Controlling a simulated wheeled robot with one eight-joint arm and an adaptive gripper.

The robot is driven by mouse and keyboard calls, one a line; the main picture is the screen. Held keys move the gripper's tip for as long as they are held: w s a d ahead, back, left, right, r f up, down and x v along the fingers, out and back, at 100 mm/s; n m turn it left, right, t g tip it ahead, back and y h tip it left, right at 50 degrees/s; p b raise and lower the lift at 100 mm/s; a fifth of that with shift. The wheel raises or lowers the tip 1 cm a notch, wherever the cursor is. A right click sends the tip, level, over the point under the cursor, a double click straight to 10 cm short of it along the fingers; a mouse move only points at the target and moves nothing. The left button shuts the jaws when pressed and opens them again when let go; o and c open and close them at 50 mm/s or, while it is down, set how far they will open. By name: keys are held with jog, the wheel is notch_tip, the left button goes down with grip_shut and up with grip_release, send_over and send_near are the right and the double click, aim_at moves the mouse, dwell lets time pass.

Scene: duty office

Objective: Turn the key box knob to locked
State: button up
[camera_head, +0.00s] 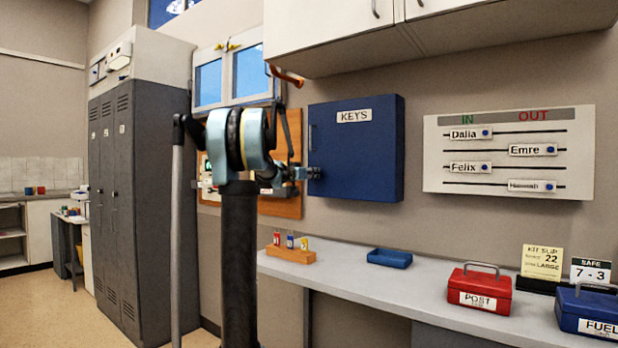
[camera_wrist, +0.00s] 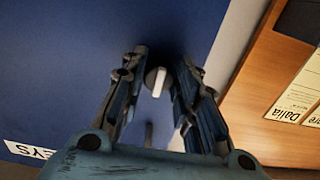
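The blue key box (camera_head: 357,150) hangs on the wall with its door shut and a KEYS label on it. In the wrist view its blue front (camera_wrist: 70,60) fills the left and middle. The knob (camera_wrist: 158,82), a pale bar on a round grey base, shows between the fingers. My gripper (camera_wrist: 163,65) is open, one finger on each side of the knob; I see gaps and cannot tell any contact. In the head view my gripper (camera_head: 300,173) is at the box's left edge and hides the knob. The pale bar runs nearly up and down in the wrist view.
A dark handle (camera_wrist: 149,133) is near the knob. A wooden board (camera_head: 286,205) hangs left of the box. Below are a counter (camera_head: 430,283), a blue tray (camera_head: 389,258) and a red POST box (camera_head: 480,290). An IN/OUT board (camera_head: 508,152) hangs at right.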

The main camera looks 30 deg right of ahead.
jog(key=shift+n, duration=0.5)
jog(key=n, duration=1.7)
jog(key=shift+s+r, duration=0.1)
jog(key=shift+r, duration=0.1)
dwell(0.4)
jog(key=o, duration=1.1)
